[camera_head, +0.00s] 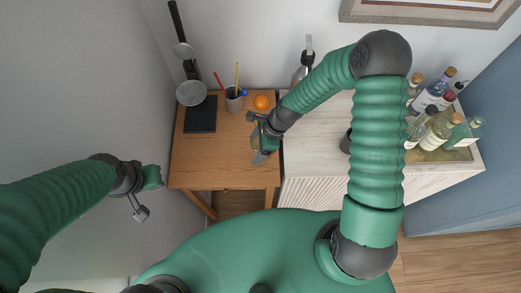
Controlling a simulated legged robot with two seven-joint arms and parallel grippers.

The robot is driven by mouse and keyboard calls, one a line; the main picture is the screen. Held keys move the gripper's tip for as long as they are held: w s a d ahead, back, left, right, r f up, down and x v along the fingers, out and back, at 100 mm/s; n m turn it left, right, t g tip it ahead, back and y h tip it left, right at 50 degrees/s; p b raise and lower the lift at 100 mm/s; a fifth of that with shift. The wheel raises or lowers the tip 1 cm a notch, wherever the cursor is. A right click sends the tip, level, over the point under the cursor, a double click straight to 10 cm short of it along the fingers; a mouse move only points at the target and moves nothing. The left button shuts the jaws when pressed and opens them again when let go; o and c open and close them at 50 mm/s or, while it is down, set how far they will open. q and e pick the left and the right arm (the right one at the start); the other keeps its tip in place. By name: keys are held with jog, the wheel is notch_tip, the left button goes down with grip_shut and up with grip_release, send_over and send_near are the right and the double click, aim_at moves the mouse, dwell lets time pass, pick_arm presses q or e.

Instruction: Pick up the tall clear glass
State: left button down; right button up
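I cannot clearly make out a tall clear glass. My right gripper (257,139) hangs over the right part of the wooden table, by its edge with the pale cabinet. Its finger parts stand apart, and a faint tan patch shows between them. I cannot tell whether that patch is clear glass or bare table. My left gripper (147,196) is to the left of the table, in the air in front of the grey wall. Its fingers are apart, with nothing seen between them.
The wooden table (207,158) bears a black-based lamp (200,115), a grey cup (234,101) with pencils and an orange (261,102). The pale cabinet (310,165) has several bottles (432,105) on a tray at its right end. My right arm hides part of its top.

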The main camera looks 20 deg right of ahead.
jog(key=shift+a, duration=0.4)
jog(key=c, duration=0.5)
jog(key=shift+r, duration=0.1)
jog(key=shift+c, duration=1)
jog(key=shift+d, duration=0.4)
jog(key=c, duration=0.5)
jog(key=shift+s+d, duration=0.1)
jog(key=shift+d, duration=0.2)
grip_shut()
pick_arm(q)
jog(key=shift+s, duration=0.15)
pick_arm(e)
jog(key=shift+a, duration=0.2)
